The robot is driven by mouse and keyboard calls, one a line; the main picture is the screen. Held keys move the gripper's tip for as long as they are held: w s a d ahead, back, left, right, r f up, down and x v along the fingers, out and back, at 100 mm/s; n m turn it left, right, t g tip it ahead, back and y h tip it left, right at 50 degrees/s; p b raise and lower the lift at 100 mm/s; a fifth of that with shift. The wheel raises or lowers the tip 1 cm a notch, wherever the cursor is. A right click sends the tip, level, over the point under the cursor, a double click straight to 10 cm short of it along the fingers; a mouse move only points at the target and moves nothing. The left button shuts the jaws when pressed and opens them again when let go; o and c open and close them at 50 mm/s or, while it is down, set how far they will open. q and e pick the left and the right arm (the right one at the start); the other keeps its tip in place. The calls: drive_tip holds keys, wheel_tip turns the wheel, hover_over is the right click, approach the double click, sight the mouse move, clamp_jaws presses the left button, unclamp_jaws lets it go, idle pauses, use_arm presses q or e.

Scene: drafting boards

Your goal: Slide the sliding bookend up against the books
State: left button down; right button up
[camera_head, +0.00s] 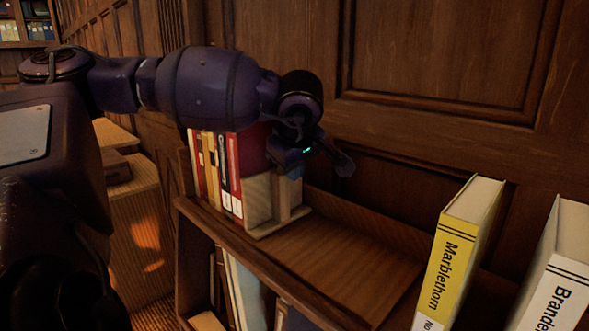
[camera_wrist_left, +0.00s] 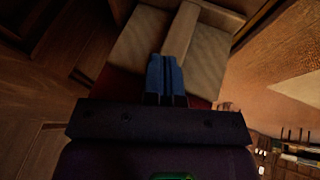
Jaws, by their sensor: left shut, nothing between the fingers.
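The light wooden sliding bookend (camera_head: 258,200) stands on the shelf board, at the right end of the row of books (camera_head: 213,170). Its left side is right beside the last, red book (camera_head: 234,172), and I see no clear gap between them. My left gripper (camera_head: 345,166) reaches over the row from the left and hangs at the bookend's upper right. In the left wrist view the shut, empty fingers (camera_wrist_left: 166,62) overlap the bookend (camera_wrist_left: 205,62); I cannot tell whether they touch it. The arm hides the tops of the books. My right gripper is not in view.
The shelf board (camera_head: 340,258) to the right of the bookend is bare. A yellow book (camera_head: 460,245) and a white book (camera_head: 560,265) stand in the right foreground. More books (camera_head: 240,285) fill the lower shelf. A panelled wall (camera_head: 440,60) rises close behind.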

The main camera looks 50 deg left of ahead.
use_arm(q)
drive_tip(key=d+b+v, duration=0.1)
drive_tip(key=b+v, duration=0.2)
drive_tip(key=v, duration=0.7)
drive_tip(key=shift+d, duration=0.35)
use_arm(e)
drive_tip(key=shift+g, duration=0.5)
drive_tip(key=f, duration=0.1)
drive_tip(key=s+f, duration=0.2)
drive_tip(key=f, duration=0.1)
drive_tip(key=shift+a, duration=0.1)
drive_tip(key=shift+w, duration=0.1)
